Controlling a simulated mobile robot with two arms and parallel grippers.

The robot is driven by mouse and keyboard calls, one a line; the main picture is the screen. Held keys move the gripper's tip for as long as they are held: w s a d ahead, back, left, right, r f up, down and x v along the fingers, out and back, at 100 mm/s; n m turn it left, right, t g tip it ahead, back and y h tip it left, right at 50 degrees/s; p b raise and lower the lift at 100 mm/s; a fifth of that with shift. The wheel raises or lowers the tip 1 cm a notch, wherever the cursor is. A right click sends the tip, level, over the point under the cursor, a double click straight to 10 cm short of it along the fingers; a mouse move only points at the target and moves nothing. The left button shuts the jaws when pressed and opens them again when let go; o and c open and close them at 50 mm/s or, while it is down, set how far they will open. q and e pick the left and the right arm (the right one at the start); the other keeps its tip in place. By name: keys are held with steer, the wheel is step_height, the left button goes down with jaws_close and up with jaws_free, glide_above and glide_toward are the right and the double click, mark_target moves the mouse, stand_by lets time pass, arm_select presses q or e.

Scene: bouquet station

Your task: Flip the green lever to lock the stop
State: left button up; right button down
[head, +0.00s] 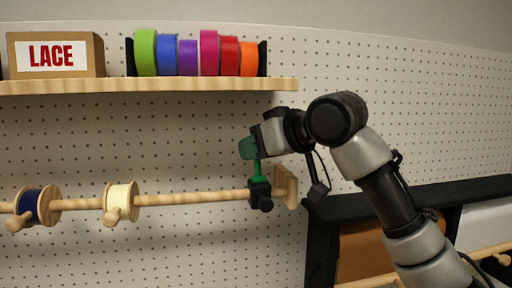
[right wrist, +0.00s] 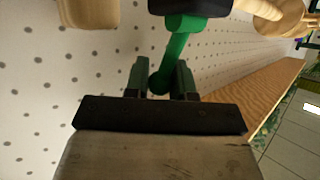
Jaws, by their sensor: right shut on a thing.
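The green lever (head: 258,170) stands up from the black stop (head: 260,194), which sits on the wooden rod near its right end. My right gripper (head: 248,148) is at the lever's upper end and is shut on it. In the right wrist view the green lever (right wrist: 178,47) runs from the black stop (right wrist: 192,6) at the top edge down between my right gripper's fingers (right wrist: 161,80). The fingers cover part of the lever's end. My left gripper is not in view.
A wooden rod (head: 190,198) carries a navy spool (head: 30,205) and a cream spool (head: 121,197) left of the stop. Above, a wooden shelf (head: 180,86) holds ribbon rolls (head: 209,52) and a LACE box (head: 55,54). A black-framed rack (head: 420,200) stands at the right.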

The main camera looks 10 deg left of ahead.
steer(key=shift+s+d+n+t+y+b, duration=0.2)
steer(key=shift+s+n+t+y+b, duration=0.15)
steer(key=shift+t+b, duration=0.6)
steer(key=y+b, duration=0.1)
steer(key=b, duration=0.1)
steer(key=s+n+t+b, duration=0.1)
steer(key=b, duration=0.1)
steer(key=shift+s+d+r+y, duration=0.1)
steer(key=shift+s+d+y, duration=0.15)
steer(key=shift+y, duration=0.1)
steer(key=shift+s+d+r+n+t+y+b, duration=0.15)
steer(key=shift+s+n+t+y+b, duration=0.5)
steer(key=shift+n+y+b, duration=0.4)
steer(key=c, duration=1)
jaws_free()
steer(key=shift+o, duration=0.2)
